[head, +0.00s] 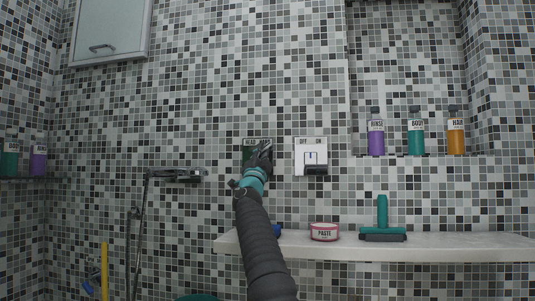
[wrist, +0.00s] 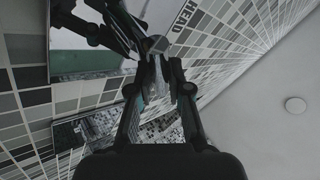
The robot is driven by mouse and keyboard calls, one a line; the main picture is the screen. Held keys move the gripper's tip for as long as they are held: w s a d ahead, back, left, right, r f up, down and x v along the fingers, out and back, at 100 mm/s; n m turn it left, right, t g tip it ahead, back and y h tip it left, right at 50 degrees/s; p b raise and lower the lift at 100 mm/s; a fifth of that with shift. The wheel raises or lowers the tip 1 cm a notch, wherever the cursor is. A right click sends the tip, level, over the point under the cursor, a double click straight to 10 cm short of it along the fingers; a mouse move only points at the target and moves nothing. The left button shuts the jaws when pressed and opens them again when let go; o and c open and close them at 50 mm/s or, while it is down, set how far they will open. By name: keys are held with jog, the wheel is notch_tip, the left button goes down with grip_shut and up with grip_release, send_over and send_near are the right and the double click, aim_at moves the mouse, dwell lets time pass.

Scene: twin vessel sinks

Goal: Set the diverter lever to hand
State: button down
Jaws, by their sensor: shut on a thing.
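The diverter plate (head: 248,151) is a dark panel on the tiled wall in the head view, with a HEAD label at its upper left. A second label at its upper right is partly covered and hard to read. My gripper (head: 264,150) is at the plate's right part and hides much of it. In the wrist view my gripper (wrist: 160,70) has its fingers closed on the diverter lever (wrist: 158,44), whose rounded grey end shows between the tips. The HEAD label (wrist: 185,15) shows just beyond. The lever's exact angle is hard to tell.
A white OFF/ON switch plate (head: 311,157) is close to the right of my gripper. Below, a shelf (head: 450,245) holds a PASTE tub (head: 324,232) and a teal squeegee (head: 382,220). A shower fixture (head: 178,175) is on the wall to the left.

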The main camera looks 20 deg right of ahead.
jog(key=shift+w, duration=0.1)
jog(key=c, duration=1.2)
grip_release()
jog(key=shift+a+f, duration=0.1)
jog(key=shift+c, duration=0.2)
jog(key=shift+o, duration=0.7)
jog(key=shift+f, duration=0.1)
jog(key=v, duration=0.7)
